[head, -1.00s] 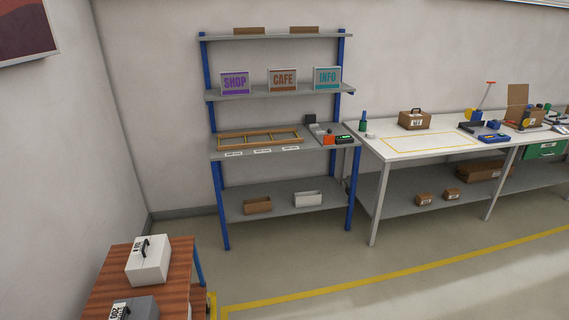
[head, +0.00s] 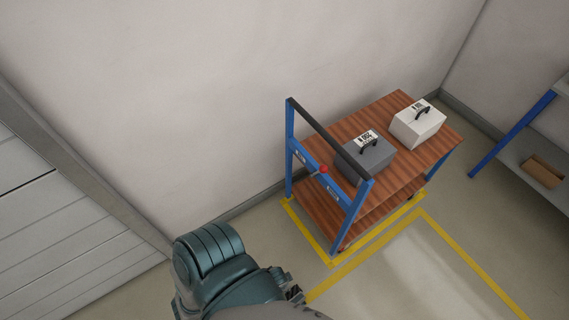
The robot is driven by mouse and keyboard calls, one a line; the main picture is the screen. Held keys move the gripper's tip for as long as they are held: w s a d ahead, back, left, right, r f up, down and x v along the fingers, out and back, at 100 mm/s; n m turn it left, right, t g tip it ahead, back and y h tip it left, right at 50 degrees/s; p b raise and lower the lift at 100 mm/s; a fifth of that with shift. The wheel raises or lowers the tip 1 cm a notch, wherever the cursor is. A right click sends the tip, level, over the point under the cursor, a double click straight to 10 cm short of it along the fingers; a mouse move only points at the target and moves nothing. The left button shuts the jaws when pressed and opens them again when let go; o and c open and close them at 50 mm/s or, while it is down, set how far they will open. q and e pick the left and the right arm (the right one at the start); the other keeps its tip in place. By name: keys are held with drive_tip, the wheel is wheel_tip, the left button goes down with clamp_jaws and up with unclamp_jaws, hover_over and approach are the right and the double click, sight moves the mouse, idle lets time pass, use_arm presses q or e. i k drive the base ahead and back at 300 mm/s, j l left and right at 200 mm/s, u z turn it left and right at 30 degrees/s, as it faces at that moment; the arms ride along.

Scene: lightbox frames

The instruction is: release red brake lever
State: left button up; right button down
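The red brake lever shows as a small red knob (head: 323,169) on the blue crossbar at the near end of a cart (head: 385,112), below its black push handle (head: 325,135). Its exact position is too small to tell. A teal part of my arm fills the bottom, left of the cart. A small dark part at its right edge (head: 291,287) may be my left gripper; its fingers cannot be made out. It is well apart from the lever. My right gripper is not in view.
A grey case (head: 372,162) and a white case (head: 412,129) sit on the cart's wooden top. Yellow floor tape (head: 388,240) surrounds the cart. The wall is close behind; a blue-legged shelf (head: 512,135) stands at right. Floor in front of the cart is clear.

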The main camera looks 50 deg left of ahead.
sight(322, 168)
drive_tip(key=u, duration=1.25)
